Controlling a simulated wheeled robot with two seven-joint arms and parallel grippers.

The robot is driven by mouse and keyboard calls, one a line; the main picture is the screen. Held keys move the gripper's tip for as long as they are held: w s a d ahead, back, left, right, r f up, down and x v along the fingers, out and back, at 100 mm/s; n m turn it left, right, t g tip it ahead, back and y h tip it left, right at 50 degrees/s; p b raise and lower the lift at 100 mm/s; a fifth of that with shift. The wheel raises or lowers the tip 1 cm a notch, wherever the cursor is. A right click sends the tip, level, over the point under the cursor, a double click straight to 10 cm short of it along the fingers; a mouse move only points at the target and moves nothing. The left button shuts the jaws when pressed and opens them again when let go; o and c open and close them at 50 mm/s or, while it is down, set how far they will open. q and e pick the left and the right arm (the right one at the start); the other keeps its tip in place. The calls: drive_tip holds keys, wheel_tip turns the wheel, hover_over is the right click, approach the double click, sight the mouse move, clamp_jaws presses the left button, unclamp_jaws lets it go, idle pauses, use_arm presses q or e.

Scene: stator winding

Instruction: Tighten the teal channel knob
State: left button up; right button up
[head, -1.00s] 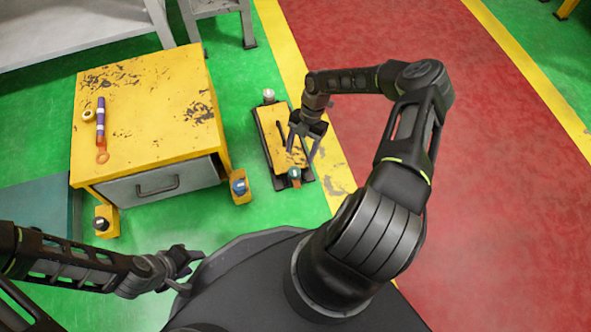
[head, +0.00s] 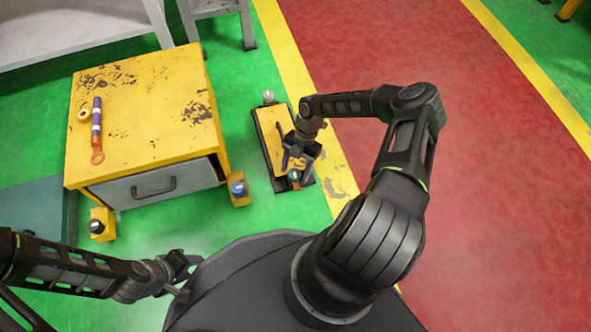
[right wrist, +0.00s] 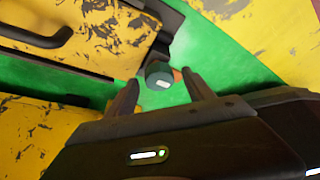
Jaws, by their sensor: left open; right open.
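The teal knob (head: 294,175) stands at the near end of a long yellow unit (head: 269,128) with a black base on the floor. In the right wrist view the knob (right wrist: 158,75) shows as a dark teal round cap with a pale mark, just beyond and between the fingertips. My right gripper (head: 297,163) is open, close above the knob; its fingers (right wrist: 160,88) lie either side of it in that view. I cannot tell whether they touch it. My left gripper (head: 184,276) is open and empty at lower left, away from the unit.
A yellow cabinet (head: 150,130) with a grey drawer stands left of the unit. A blue knob (head: 238,188) and a black knob (head: 97,226) sit on yellow blocks at its front. A purple-and-orange tool (head: 97,130) lies on top. Red floor at right is clear.

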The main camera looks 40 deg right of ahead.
drive_tip(key=shift+c, duration=0.5)
clamp_jaws()
